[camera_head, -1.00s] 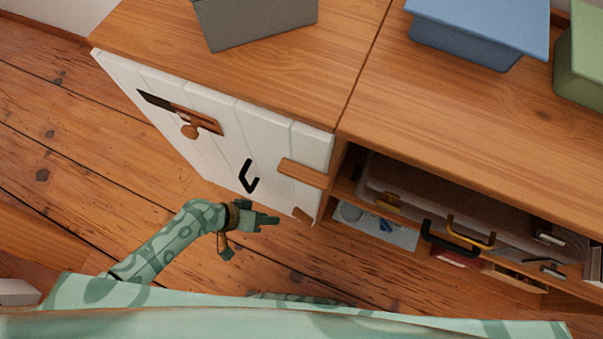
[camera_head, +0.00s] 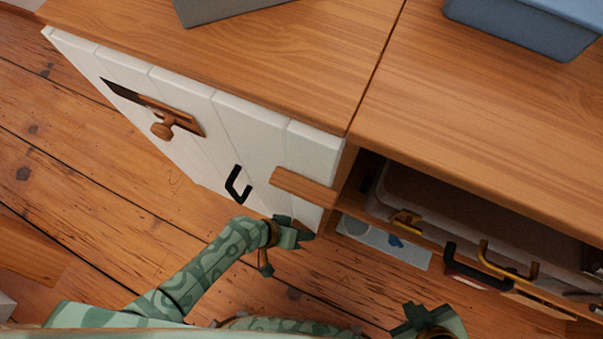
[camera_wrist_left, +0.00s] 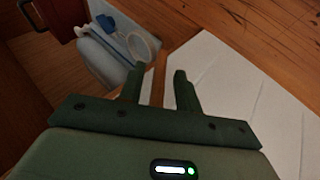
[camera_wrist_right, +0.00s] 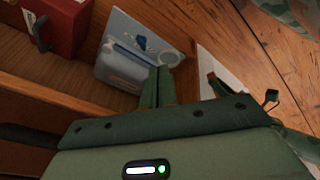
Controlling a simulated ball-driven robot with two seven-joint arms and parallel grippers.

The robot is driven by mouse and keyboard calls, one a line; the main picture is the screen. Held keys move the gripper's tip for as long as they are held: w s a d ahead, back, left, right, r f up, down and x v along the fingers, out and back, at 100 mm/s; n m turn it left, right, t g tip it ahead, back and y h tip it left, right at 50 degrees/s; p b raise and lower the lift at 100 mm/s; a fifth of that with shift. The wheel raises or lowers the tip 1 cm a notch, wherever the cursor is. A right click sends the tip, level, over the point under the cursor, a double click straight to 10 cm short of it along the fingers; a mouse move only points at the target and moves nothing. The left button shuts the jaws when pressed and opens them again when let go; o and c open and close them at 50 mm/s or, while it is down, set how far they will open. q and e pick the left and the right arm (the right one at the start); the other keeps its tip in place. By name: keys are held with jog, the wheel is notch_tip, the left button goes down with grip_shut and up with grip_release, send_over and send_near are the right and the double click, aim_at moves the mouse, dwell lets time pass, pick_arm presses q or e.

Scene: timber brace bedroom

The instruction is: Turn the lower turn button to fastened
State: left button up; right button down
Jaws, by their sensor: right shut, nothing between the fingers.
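The white plank door (camera_head: 225,130) has a wooden turn button (camera_head: 303,187) at its upper right edge, lying across toward the cabinet frame. My left gripper is low beside the door's right edge. In the left wrist view its two fingers (camera_wrist_left: 158,74) stand apart, with the door edge beyond them. My right gripper (camera_head: 420,312) is at the bottom, right of the door, with fingers (camera_wrist_right: 158,72) shut and empty.
The door carries a black handle (camera_head: 236,184) and a wooden latch (camera_head: 163,117). The open cabinet at right holds a case (camera_head: 460,210), a pale blue packet (camera_head: 385,242) and a red item (camera_wrist_right: 62,25). A blue box (camera_head: 525,30) stands on top.

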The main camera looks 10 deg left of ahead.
pick_arm(q)
jog(key=shift+d, duration=0.1)
grip_shut()
